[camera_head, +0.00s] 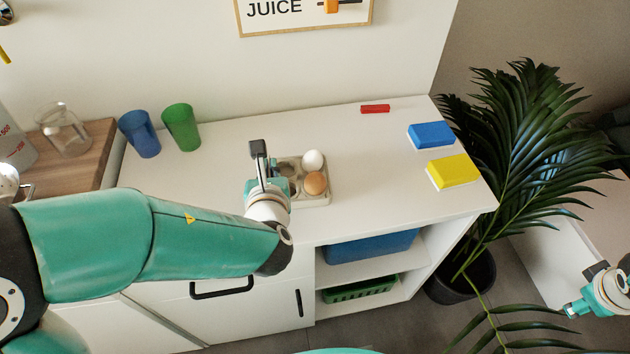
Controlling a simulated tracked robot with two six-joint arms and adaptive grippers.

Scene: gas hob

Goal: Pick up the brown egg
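The brown egg (315,183) sits in the right front part of a small pale egg tray (318,203) on the white counter. A white egg (312,160) sits just behind it in the same tray. My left gripper (259,155) is just left of the tray, apart from the brown egg, and hides the tray's left side. I see its dark fingers nearly edge-on, so its opening is unclear. No egg shows in it. My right gripper (608,270) is at the far right edge, partly cut off, away from the counter; its opening is unclear.
A blue cup (139,134) and a green cup (181,128) stand at the back left. A plant (520,140) stands beyond the counter's right edge.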

